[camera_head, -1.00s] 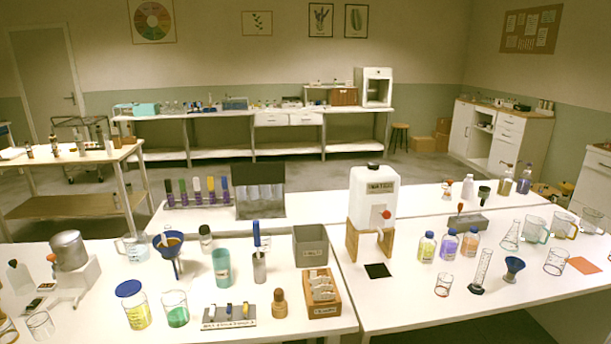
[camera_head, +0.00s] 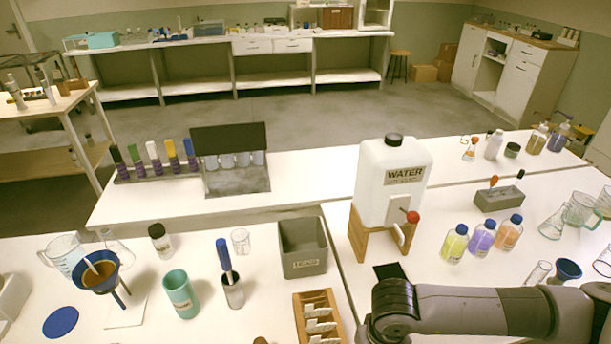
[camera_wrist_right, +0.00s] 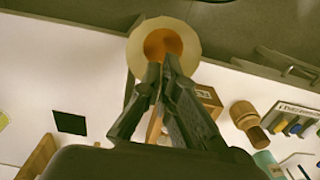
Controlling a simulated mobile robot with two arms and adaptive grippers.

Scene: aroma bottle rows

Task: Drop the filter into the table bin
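A round cream filter (camera_wrist_right: 190,35) with an orange-brown middle shows at the fingertips of my right gripper (camera_wrist_right: 163,68) in the wrist view. The fingers converge on it and look closed on its near edge. In the head view my right arm comes in at the lower right; its gripper and the filter are out of frame. The grey open box (camera_head: 304,265) with a label, which looks like the table bin, stands on the near table left of the water tank. I cannot read its label clearly. My left gripper is not in view.
A white water tank (camera_head: 391,180) on a wooden stand is right of the grey box. A wooden rack (camera_head: 334,311) is in front of it. A grey beaker with a blue-handled tool (camera_head: 225,262), a teal cup (camera_head: 180,295) and a blue funnel (camera_head: 106,279) stand left.

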